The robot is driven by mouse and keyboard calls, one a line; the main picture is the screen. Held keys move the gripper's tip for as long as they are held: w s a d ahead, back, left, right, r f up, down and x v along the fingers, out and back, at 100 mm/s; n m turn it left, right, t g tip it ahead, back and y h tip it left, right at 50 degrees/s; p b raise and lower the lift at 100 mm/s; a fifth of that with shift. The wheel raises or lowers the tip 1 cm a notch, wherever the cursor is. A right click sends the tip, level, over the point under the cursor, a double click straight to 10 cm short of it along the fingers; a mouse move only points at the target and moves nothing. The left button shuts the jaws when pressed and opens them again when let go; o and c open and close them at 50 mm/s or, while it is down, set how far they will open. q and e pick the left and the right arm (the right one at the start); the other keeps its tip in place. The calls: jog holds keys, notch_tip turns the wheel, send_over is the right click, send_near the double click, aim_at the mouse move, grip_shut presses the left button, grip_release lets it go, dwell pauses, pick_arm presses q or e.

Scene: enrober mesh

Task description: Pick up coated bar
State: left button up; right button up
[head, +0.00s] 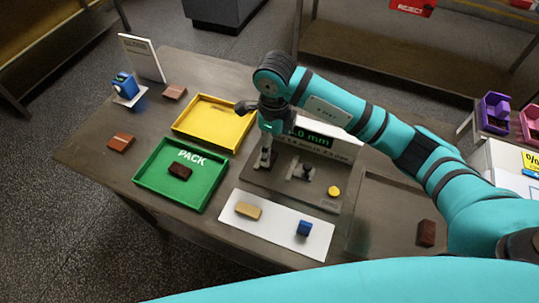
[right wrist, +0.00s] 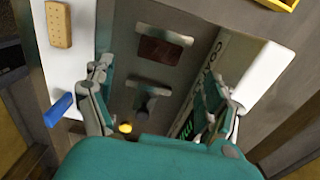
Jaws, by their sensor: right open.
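A dark brown coated bar (right wrist: 163,50) lies in a slot at one end of the grey measuring fixture in the right wrist view. My right gripper (right wrist: 158,72) is open above the fixture, its fingers spread to either side, with nothing seen between them. In the head view my right gripper (head: 266,145) hangs over the fixture's left end (head: 318,187) and mostly hides that bar. Another dark bar (head: 180,172) lies in the green PACK tray (head: 150,183). A further dark bar (head: 426,232) lies at the right. My left gripper is not in view.
A white mat (head: 276,226) holds a tan bar (head: 248,210) and a blue block (head: 304,228). A yellow tray (head: 213,122) is empty. Reddish-brown bars (head: 121,142) (head: 174,93) lie at the left. A "mm" display (head: 312,139) stands behind the fixture.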

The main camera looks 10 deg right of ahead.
aim_at(273, 159)
jog(key=shift+f, duration=0.5)
notch_tip(273, 159, down, 4)
jog(key=p, duration=0.2)
jog(key=shift+s+a+f+p, duration=0.1)
jog(key=shift+s+f+p, duration=0.1)
jog(key=shift+p, duration=0.15)
jog(key=shift+w+f, duration=0.1)
jog(key=shift+f, duration=0.2)
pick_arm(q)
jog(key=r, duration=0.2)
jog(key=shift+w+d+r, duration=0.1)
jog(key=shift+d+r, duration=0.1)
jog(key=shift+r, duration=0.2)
pick_arm(e)
jog(key=c, duration=1)
